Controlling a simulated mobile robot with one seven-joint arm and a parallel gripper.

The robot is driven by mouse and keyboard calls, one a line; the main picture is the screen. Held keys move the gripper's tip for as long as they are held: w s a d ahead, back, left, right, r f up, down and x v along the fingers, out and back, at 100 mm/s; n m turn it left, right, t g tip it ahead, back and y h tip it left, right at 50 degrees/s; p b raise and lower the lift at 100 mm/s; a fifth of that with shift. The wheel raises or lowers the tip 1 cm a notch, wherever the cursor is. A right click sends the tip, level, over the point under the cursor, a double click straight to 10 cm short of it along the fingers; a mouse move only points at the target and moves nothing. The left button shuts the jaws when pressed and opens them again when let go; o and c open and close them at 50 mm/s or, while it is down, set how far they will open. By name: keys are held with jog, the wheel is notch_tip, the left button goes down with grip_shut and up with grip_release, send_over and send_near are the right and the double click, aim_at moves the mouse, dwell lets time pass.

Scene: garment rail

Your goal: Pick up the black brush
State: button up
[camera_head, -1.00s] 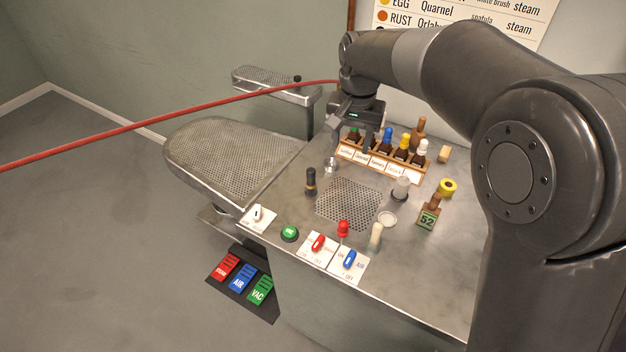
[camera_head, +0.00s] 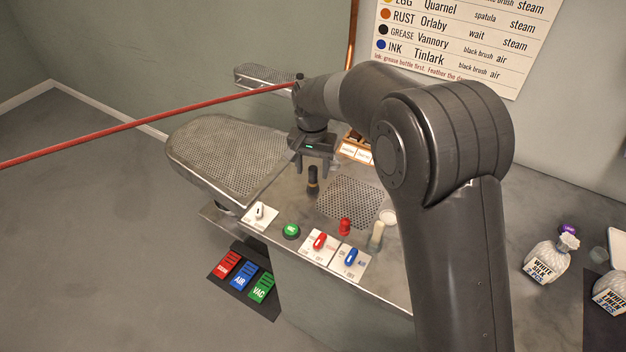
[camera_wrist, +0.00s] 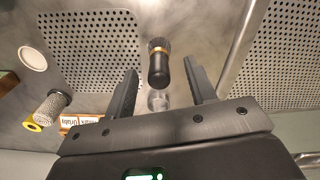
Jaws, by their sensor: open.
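The black brush (camera_head: 313,181) stands upright on the metal worktop, left of the perforated panel. It has a dark handle, a brass-coloured band and bristles at its lower end. In the wrist view the brush (camera_wrist: 159,66) lies in line with the gap between my fingers, beyond or near their tips. My gripper (camera_head: 313,172) is open and empty, pointing down over the brush; it also shows in the wrist view (camera_wrist: 160,75). I cannot tell exactly how far the handle reaches between the fingers.
A perforated panel (camera_head: 350,202) lies right of the brush. In front are a green button (camera_head: 291,231), a red switch (camera_head: 320,242), a blue switch (camera_head: 351,257) and a pale upright object (camera_head: 377,234). My arm hides much of the bottle rack.

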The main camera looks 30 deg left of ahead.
aim_at(313, 178)
notch_tip(313, 178, down, 4)
jog(key=shift+w+f, duration=0.1)
jog(key=shift+f, duration=0.1)
jog(key=c, duration=1.1)
